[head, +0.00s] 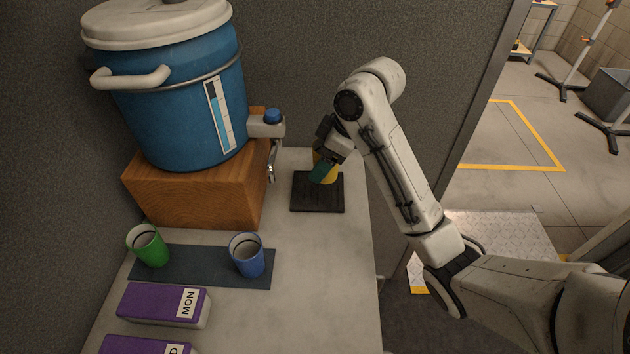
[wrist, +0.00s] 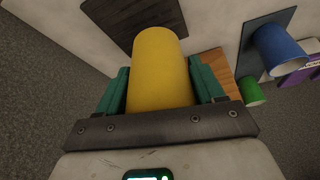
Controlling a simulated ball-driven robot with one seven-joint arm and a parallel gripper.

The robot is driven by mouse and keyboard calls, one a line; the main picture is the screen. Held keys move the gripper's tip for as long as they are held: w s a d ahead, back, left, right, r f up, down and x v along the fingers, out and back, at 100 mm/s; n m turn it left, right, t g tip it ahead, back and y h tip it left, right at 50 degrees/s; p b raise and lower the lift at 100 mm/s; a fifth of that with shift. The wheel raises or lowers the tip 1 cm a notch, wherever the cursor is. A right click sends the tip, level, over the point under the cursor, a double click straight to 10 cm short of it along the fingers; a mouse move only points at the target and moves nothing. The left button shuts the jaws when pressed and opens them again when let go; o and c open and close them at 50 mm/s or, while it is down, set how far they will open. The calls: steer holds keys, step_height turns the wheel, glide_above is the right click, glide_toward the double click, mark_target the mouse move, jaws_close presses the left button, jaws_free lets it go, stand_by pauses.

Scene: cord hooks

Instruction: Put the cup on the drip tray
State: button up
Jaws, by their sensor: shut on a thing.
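A yellow cup (wrist: 160,65) is between the teal fingers of my gripper (wrist: 162,85) in the wrist view, which are shut on it. In the head view the cup (head: 325,165) is partly hidden behind my gripper (head: 321,172). I cannot tell whether the cup's base touches the tray. The tray (wrist: 130,20) also shows beyond the cup in the wrist view.
A blue dispenser (head: 185,95) stands on a wooden block (head: 195,190), its tap (head: 271,150) left of my gripper. A green cup (head: 147,246) and a blue cup (head: 247,256) stand on a dark mat (head: 200,267). Purple boxes (head: 160,303) lie in front. The counter's right side is clear.

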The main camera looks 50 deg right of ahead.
steer(key=w+f+b, duration=0.1)
steer(key=w+d+f+b, duration=0.1)
steer(key=f, duration=0.1)
steer(key=shift+w+f, duration=0.3)
steer(key=shift+w, duration=0.1)
steer(key=shift+w+d+f, duration=0.1)
steer(key=shift+w+f, duration=0.05)
steer(key=shift+f, duration=0.8)
steer(key=shift+w+f, duration=0.15)
steer(key=shift+f, duration=0.8)
steer(key=shift+f, duration=0.1)
steer(key=o, duration=1)
steer(key=p+v, duration=0.4)
steer(key=v, duration=0.8)
steer(key=shift+p, duration=0.4)
